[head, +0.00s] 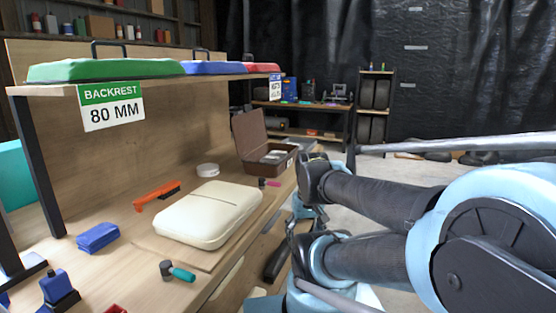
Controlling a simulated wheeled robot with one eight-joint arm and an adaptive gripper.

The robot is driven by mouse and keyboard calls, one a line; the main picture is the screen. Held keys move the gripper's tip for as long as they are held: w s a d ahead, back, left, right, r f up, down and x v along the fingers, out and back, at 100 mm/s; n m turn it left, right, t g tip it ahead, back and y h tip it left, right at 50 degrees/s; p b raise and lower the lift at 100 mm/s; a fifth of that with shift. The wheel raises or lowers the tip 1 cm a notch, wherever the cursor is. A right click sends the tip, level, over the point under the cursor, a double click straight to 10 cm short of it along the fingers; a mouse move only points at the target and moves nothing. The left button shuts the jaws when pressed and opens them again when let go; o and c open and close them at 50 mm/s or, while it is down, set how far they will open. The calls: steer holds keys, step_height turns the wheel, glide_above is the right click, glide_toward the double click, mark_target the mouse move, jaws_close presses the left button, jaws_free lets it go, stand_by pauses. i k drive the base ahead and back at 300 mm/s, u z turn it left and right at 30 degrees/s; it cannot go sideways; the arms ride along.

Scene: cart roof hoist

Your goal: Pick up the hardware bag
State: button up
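No item in the head view is plainly marked as the hardware bag. A small blue pouch-like item (97,237) lies on the workbench (110,277) at the left; I cannot tell whether it is the bag. An open brown case (262,143) at the bench's far end holds pale items too small to make out. My arm is folded at the right, beside the bench's front edge. A dark piece below its wrist (277,262) may be my gripper; its fingers cannot be made out, and it is apart from the things on the bench.
A cream cushion (208,214) fills the bench's middle. An orange tool (157,195), a white roll (208,170) and a teal-handled hammer (178,272) lie around it. A shelf with green (105,69), blue and red lids overhangs the back. Floor is open beyond my arm.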

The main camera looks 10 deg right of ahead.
mark_target(276, 153)
steer(key=k, duration=1.25)
steer(key=z, duration=0.35)
steer(key=i, duration=1.7)
steer(key=u, duration=0.55)
